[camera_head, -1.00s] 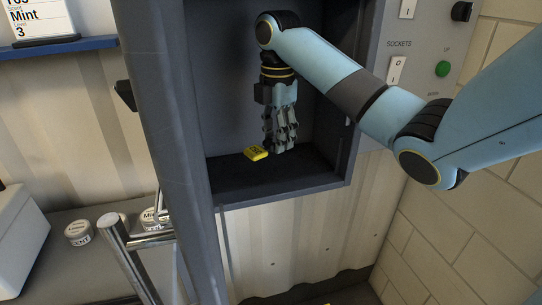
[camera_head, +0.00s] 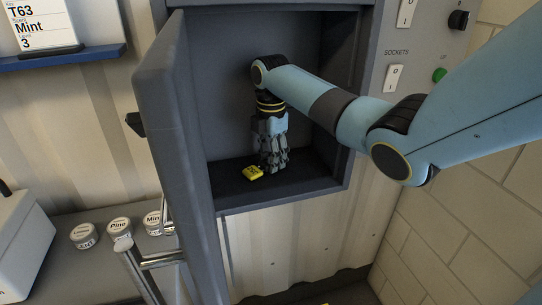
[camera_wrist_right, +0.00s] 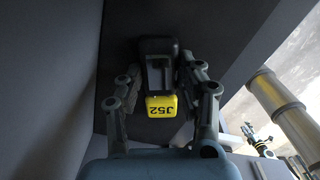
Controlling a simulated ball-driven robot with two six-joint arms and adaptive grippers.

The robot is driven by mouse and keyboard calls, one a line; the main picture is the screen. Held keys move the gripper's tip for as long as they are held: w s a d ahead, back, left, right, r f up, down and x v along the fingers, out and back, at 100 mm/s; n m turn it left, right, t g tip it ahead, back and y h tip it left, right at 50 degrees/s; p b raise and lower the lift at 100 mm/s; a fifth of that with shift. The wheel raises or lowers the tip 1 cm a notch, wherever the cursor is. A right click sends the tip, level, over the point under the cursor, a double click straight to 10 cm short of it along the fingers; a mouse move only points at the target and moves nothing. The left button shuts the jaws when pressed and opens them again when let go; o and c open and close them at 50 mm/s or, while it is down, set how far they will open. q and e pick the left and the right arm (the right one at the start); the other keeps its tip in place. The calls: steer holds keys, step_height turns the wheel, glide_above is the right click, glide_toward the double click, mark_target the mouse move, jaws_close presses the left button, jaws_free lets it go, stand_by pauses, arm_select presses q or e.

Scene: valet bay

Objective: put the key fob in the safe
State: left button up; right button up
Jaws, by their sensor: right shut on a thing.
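The key fob (camera_wrist_right: 158,62) is a black piece with a yellow tag marked J52 (camera_wrist_right: 161,106), seen in the right wrist view. In the head view only its yellow tag (camera_head: 253,172) shows, low over the dark floor of the safe (camera_head: 290,190). My right gripper (camera_head: 272,168) is inside the safe, pointing down, with its fingers on both sides of the fob, shut on it. I cannot tell whether the fob touches the floor. The thick grey safe door (camera_head: 180,140) stands open at the left. My left gripper is not in view.
A panel with a SOCKETS switch (camera_head: 394,78) and a green button (camera_head: 439,75) is right of the safe. Several round tins (camera_head: 119,227) stand at lower left beside a white box (camera_head: 22,240). Chrome bars (camera_head: 150,262) rise near the door. A sign (camera_head: 40,22) sits on a blue shelf.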

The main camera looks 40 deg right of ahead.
steer(key=o, duration=1.1)
steer(key=shift+f, duration=0.1)
steer(key=shift+o, duration=0.2)
step_height(320, 180, up, 8)
steer(key=shift+f+b, duration=0.1)
steer(key=shift+b, duration=0.4)
steer(key=shift+f, duration=0.1)
